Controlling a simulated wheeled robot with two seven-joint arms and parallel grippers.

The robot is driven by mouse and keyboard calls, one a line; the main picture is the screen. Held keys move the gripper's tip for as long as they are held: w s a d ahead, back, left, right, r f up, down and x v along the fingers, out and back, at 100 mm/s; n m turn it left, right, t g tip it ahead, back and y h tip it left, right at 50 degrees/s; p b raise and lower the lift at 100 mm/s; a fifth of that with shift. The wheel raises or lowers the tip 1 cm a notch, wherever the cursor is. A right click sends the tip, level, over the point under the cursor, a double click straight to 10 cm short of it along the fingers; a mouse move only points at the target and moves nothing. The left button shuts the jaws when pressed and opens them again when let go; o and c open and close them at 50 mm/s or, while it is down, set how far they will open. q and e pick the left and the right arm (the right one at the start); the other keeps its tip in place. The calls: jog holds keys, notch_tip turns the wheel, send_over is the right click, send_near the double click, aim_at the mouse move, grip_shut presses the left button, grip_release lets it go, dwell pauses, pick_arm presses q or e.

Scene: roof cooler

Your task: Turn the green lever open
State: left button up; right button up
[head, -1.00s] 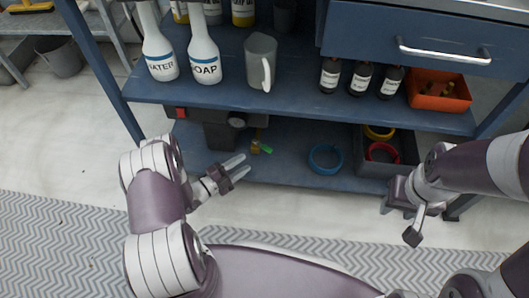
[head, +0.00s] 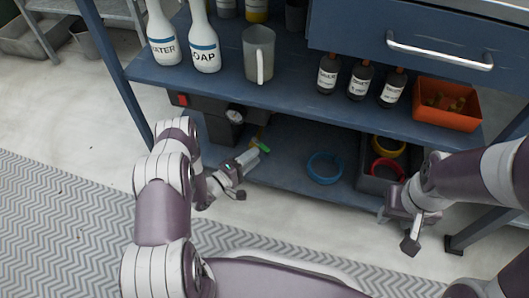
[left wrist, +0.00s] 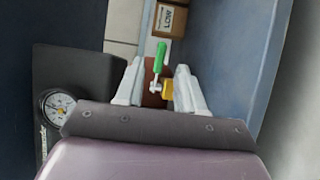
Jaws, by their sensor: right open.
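The green lever (head: 265,149) is on the lower shelf of the blue bench, partly hidden by my left gripper in the head view. In the left wrist view the green lever (left wrist: 160,56) points up and away from a brass valve body (left wrist: 168,88). My left gripper (head: 256,156) is just in front of it. Its two pale fingers (left wrist: 158,88) are apart, with the lever's lower end and brass body seen in the gap between them. I cannot tell whether they touch. My right gripper (head: 408,228) is open and empty, in front of the bench at the right.
A dark unit with a round gauge (left wrist: 58,105) stands left of the valve. A blue ring (head: 325,168) lies on the shelf to the right, beside a dark bin with yellow and red rings (head: 388,168). The upper shelf (head: 290,92) overhangs the lever. A box marked LOW (left wrist: 166,18) is beyond.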

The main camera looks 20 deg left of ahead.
aim_at(263, 150)
pick_arm(q)
jog(key=b+x, duration=0.2)
jog(key=x, duration=0.3)
jog(key=shift+f, duration=0.2)
jog(key=shift+w+d+r, duration=0.2)
jog(key=shift+w, duration=0.2)
pick_arm(e)
notch_tip(263, 150, down, 3)
jog(key=shift+f, duration=0.15)
pick_arm(q)
grip_shut()
pick_arm(e)
jog(key=shift+a, duration=0.1)
